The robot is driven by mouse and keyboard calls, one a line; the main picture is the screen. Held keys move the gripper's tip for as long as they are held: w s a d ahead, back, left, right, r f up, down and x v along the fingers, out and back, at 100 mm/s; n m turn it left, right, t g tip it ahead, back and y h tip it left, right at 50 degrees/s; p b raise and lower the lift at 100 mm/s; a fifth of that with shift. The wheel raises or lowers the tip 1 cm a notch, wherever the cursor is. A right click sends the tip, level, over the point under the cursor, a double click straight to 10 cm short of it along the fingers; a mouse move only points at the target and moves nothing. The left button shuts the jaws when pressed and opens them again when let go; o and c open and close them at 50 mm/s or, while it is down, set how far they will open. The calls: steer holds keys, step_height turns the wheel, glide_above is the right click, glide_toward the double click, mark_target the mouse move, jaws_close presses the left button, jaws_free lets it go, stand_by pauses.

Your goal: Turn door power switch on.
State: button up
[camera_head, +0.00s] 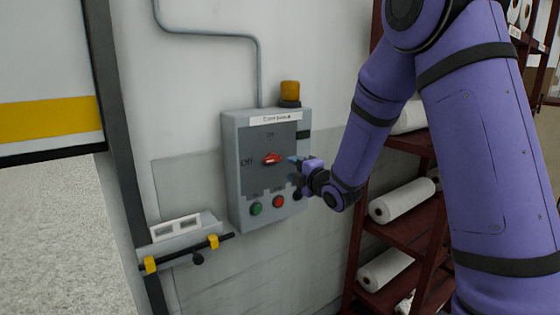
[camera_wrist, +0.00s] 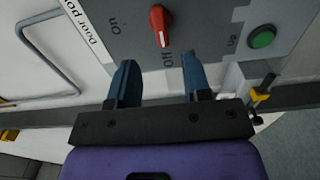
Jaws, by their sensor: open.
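The door power switch is a red rotary knob (camera_head: 271,158) on a grey control box (camera_head: 235,190) mounted on the wall. The knob also shows in the wrist view (camera_wrist: 158,25), where its pointer is turned toward the "Off" label, with "On" a quarter turn away. My gripper (camera_head: 293,168) is just right of the knob in the head view, close to the panel. In the wrist view my gripper (camera_wrist: 160,65) has two blue fingers spread apart with nothing between them. The knob lies beyond the fingertips, roughly in line with the gap, apart from both fingers.
A green button (camera_head: 256,208) and a red button (camera_head: 278,202) sit low on the box. An amber beacon (camera_head: 290,93) stands on top. A shelf with white rolls (camera_head: 402,200) is at right. A yellow-and-black rail (camera_head: 185,252) juts out at lower left.

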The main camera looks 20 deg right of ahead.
mark_target(276, 160)
steer(key=x, duration=0.9)
steer(key=shift+w+a, duration=0.15)
steer(key=shift+w, duration=0.15)
steer(key=shift+c, duration=0.3)
steer(key=c, duration=0.6)
